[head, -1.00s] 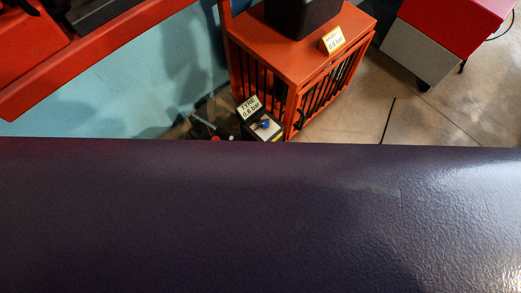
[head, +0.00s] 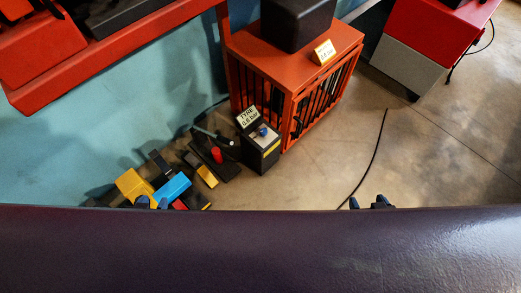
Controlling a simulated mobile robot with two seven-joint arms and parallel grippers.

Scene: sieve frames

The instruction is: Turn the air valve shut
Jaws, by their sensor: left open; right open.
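A blue knob (head: 263,131), probably the air valve, sits on a light plate on top of a dark box (head: 261,155) with a yellow stripe. A sign reading "TYRE 0.6 bar" (head: 248,118) stands at its back; whether the valve is open or shut does not show. My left gripper (head: 153,203) shows only as blue-tipped fingers at the lower left, by a pile of coloured blocks and well left of the knob. My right gripper (head: 368,203) shows only as blue-tipped fingers at the lower right, over the floor. Both are open, apart from the knob, with nothing seen between the fingers.
A dark purple surface (head: 260,250) hides everything below. An orange barred cabinet (head: 290,60) stands behind the box, with a black block (head: 298,22) on top. Yellow and blue blocks (head: 172,188) and a red-knobbed dark device (head: 216,155) are left. Floor with a cable (head: 377,150) lies right.

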